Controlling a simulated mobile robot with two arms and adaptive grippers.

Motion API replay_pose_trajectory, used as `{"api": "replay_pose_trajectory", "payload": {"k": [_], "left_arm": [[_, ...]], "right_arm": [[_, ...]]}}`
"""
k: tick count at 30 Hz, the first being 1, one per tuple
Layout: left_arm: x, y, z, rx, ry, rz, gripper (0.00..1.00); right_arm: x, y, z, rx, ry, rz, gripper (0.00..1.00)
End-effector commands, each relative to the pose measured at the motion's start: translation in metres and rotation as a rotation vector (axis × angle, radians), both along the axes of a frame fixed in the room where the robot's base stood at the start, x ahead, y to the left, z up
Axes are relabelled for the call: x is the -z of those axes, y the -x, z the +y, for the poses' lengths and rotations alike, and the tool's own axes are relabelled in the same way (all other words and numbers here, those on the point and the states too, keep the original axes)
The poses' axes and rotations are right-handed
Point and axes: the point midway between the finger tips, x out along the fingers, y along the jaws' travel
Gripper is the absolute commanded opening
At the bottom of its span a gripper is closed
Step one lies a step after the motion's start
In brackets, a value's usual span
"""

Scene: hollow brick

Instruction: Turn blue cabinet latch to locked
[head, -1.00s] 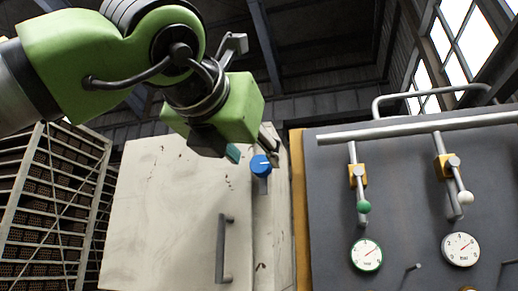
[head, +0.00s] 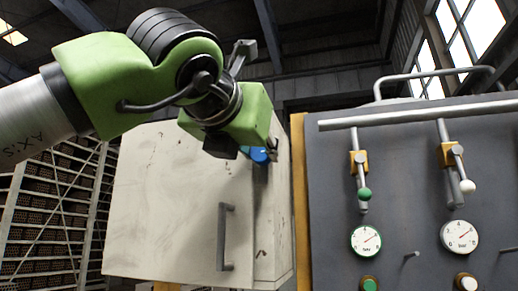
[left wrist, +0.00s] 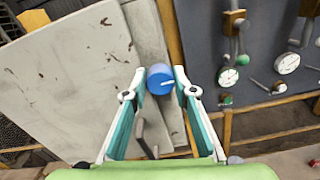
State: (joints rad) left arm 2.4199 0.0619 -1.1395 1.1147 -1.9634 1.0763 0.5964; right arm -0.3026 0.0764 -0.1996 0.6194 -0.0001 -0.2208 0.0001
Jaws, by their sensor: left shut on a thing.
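The blue cabinet latch (head: 259,155) is a round knob on the upper right of the pale, stained cabinet (head: 180,200). In the head view it is partly hidden behind my left gripper (head: 257,149). In the left wrist view the latch (left wrist: 159,79) sits between the two fingertips of my left gripper (left wrist: 160,76), which is shut on it. A short white mark on the knob's face lies nearly level and runs toward the right. My right gripper is not in view.
A grey vertical handle (head: 225,237) stands out from the cabinet door below the latch. A dark grey panel (head: 330,180) with gauges, levers and a long pipe (head: 420,115) stands close on the right. A rack of bricks (head: 50,215) is at the left.

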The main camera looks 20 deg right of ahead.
Motion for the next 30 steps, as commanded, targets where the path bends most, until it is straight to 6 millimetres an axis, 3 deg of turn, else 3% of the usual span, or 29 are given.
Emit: {"api": "replay_pose_trajectory", "payload": {"k": [11,30], "left_arm": [[-0.0008,0.0011,-0.0002,0.001,-0.112,-0.078,0.04],[-0.0007,0.0024,-0.0019,0.003,-0.6,-0.409,0.04]], "right_arm": [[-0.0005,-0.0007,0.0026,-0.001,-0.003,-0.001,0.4],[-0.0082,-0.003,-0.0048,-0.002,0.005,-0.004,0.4]]}}
